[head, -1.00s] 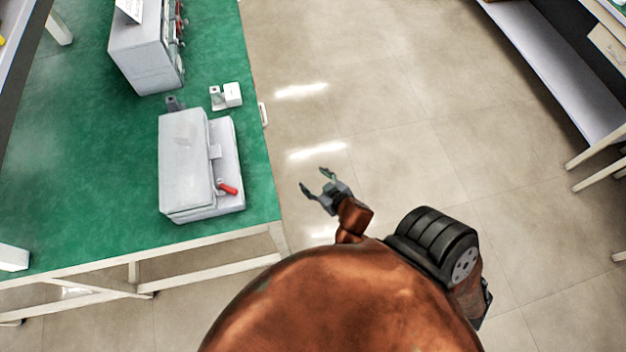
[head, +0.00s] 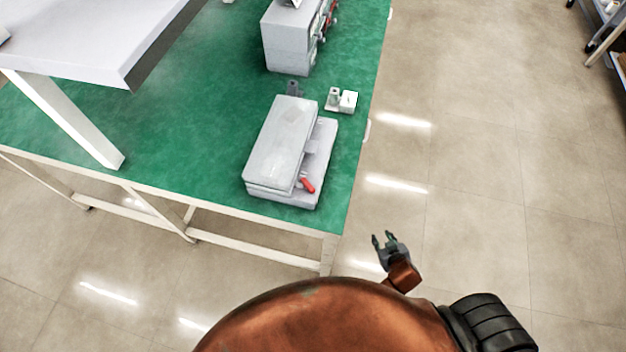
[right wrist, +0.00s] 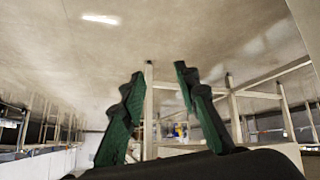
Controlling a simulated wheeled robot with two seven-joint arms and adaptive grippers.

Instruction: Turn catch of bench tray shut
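The bench tray looks like a grey box with a closed-looking lid (head: 282,140), lying on the green bench top near its right corner. A red catch lever (head: 307,185) sits at the front of its right side, pointing down and to the right. My right gripper (head: 384,238) is off the bench's right edge, over the floor, apart from the tray. Its fingers are spread and empty, as the right wrist view (right wrist: 155,100) also shows. The tray does not show clearly in the right wrist view. My left gripper is not in view.
A small white block with a grey fitting (head: 342,100) stands behind the tray. A grey cabinet with red parts (head: 290,40) stands farther back. A raised white shelf (head: 90,40) overhangs the bench at left.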

